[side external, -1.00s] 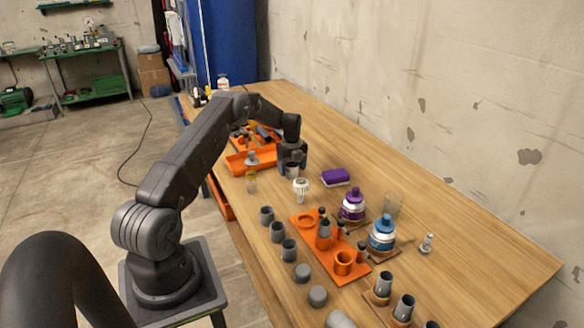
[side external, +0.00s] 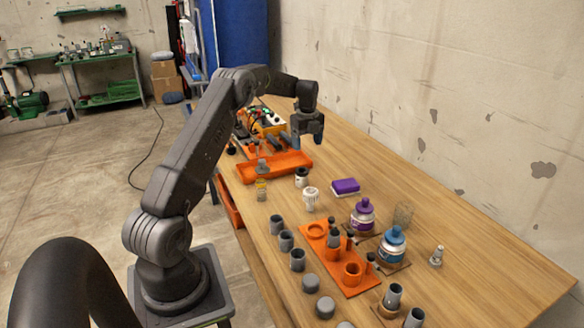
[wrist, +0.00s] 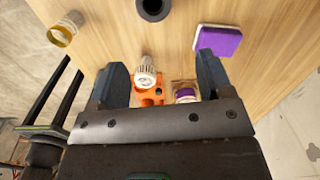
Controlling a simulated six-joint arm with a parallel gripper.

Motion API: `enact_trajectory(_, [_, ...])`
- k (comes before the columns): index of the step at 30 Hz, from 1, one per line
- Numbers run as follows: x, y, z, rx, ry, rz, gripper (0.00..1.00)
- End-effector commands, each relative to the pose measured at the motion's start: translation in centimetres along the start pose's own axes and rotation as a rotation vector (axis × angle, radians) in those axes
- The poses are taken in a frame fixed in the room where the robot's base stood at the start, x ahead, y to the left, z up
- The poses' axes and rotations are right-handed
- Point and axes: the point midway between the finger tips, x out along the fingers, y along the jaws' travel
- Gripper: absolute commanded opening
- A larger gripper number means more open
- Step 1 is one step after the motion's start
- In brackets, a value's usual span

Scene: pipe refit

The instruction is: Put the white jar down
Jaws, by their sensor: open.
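A small white jar with a dark top (side external: 301,180) stands upright on the wooden bench, just in front of the orange tray. In the wrist view its dark round top (wrist: 154,9) shows at the upper edge, partly cut off. My gripper (side external: 307,138) is raised above and behind the jar, apart from it. In the wrist view my gripper (wrist: 165,72) has its two fingers wide apart, with nothing held between them. A white ribbed, bulb-like piece (side external: 311,198) stands close in front of the jar; it also shows in the wrist view (wrist: 146,72), lower down beyond the fingers.
The orange tray (side external: 275,167) lies behind the jar, and a yellow-banded clear container (side external: 261,189) stands to its left. A purple sponge (side external: 345,187) lies to the right. An orange rack (side external: 335,262), purple and blue bottles and grey pipe pieces stand nearer the camera.

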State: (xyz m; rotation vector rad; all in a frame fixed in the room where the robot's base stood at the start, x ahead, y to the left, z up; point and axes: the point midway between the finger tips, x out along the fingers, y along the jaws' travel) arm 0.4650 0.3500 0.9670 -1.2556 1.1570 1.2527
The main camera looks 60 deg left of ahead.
Motion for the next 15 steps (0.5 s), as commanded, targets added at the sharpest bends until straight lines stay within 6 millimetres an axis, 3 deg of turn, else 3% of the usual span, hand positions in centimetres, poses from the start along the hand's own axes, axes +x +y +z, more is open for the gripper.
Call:
enact_trajectory(4, [-6.4, -0.4, -6.3, -0.162, -0.028, -0.059, 0.73])
enact_trajectory(8, [-11.5, 1.0, -12.8, -0.351, -0.033, -0.121, 0.73])
enact_trajectory(11, [-14.7, 3.1, -17.6, -0.498, -0.021, -0.172, 0.73])
enact_trajectory(15, [-17.9, 7.4, -23.9, -0.702, 0.019, -0.24, 0.73])
